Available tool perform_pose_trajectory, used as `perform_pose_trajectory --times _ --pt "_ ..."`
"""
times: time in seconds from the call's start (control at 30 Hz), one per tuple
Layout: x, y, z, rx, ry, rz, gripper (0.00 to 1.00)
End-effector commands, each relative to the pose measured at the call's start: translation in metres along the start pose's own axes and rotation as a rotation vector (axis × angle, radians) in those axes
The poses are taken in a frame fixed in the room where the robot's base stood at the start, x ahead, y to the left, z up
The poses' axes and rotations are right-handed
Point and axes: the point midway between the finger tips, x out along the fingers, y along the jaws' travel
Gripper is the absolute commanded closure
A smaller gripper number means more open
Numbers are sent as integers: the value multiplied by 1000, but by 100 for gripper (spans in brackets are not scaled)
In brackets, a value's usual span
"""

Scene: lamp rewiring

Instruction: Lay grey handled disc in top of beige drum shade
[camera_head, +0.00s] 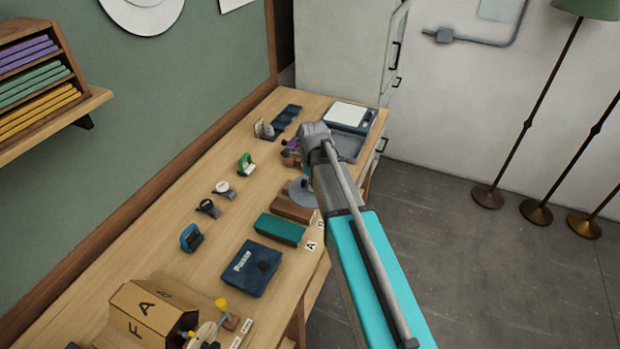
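A grey disc (300,190) shows just left of my arm, by a brown wooden block on the bench. My arm covers its right part, and I cannot make out a handle on it. My arm reaches from the lower right to the middle of the bench, and its grey end joint is above the disc's far side. My gripper's fingers are hidden behind the arm, so I cannot tell whether they touch the disc. I see no beige drum shade; a green shade (588,8) is cut off at the top right.
The wooden bench (150,262) holds a teal box (280,229), a dark blue case (252,268), a cardboard box (147,314) and several small tools. A scale (350,115) stands at the far end. Floor lamp bases (536,211) stand at the right; the floor between is clear.

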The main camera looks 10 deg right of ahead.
Motion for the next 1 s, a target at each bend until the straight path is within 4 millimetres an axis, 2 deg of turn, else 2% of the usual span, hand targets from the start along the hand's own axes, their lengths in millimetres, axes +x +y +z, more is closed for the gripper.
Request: perform_pose_trajectory --times 0.7,1.0 --pt "-1 1 -1 0 0 0 100" --pt "20 1 -1 0 0 0 100"
